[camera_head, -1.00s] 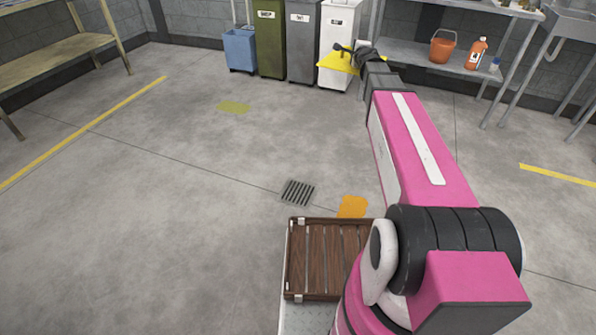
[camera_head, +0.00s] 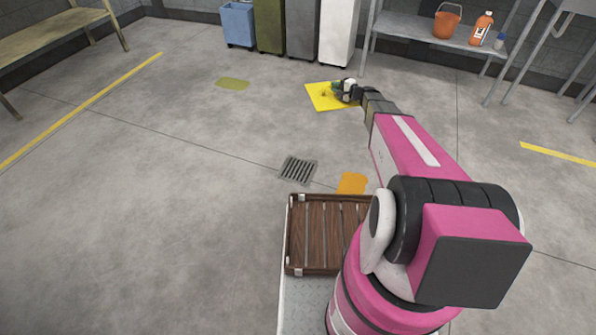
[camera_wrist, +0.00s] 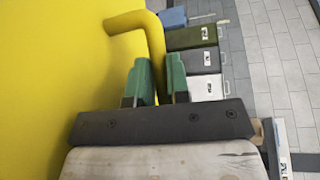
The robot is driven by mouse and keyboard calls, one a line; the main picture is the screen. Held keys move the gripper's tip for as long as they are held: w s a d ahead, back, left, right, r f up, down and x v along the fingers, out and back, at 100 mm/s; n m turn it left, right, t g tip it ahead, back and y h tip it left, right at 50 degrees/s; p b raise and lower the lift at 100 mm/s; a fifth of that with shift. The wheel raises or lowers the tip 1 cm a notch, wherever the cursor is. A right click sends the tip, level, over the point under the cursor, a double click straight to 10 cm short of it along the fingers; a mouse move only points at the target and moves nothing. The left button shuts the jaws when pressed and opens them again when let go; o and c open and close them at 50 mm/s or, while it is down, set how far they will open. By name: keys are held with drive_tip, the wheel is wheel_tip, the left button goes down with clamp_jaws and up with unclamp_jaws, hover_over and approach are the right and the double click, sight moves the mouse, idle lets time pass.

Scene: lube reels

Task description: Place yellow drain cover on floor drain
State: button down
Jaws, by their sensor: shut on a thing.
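The yellow drain cover (camera_head: 327,97) is a flat square sheet with a bent handle, held out in front of me at the far end of my arm. My gripper (camera_head: 345,90) is at its right edge. In the wrist view the green fingertips of my gripper (camera_wrist: 159,82) are shut on the cover's yellow handle (camera_wrist: 152,45), and the yellow sheet (camera_wrist: 50,80) fills the left side. The floor drain (camera_head: 298,170) is a dark slatted grate in the concrete, nearer to me and below left of the cover. It is uncovered.
A brown slatted tray (camera_head: 291,235) sits on my base. An orange patch (camera_head: 352,183) and an olive patch (camera_head: 232,84) mark the floor. Several bins, including a blue one (camera_head: 238,24), stand at the back wall. A metal shelf (camera_head: 410,30) stands back right. The floor around the drain is open.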

drive_tip(key=s+a+f+n+g+y, duration=0.1)
drive_tip(key=s+a+f+n+g, duration=0.25)
drive_tip(key=f, duration=0.95)
drive_tip(key=s+a+f+n+g+y, duration=0.1)
drive_tip(key=s+f+n+g, duration=0.4)
drive_tip(key=f, duration=0.7)
drive_tip(key=s+a+f+n+g+y, duration=0.1)
drive_tip(key=a+f+n+g, duration=0.15)
drive_tip(key=f+g, duration=0.7)
drive_tip(key=w+a+f+t, duration=0.1)
drive_tip(key=a+f, duration=0.2)
drive_tip(key=w+a+f+t, duration=0.1)
drive_tip(key=a+f, duration=0.2)
drive_tip(key=f, duration=0.1)
drive_tip(key=w+a+f+t, duration=0.1)
drive_tip(key=w+a+f, duration=0.1)
drive_tip(key=a+f, duration=0.1)
drive_tip(key=shift+a+f, duration=0.15)
drive_tip(key=shift+a, duration=0.15)
drive_tip(key=shift+f, duration=1.95)
drive_tip(key=c, duration=1.4)
unclamp_jaws()
drive_tip(key=shift+f, duration=0.1)
drive_tip(key=o, duration=0.3)
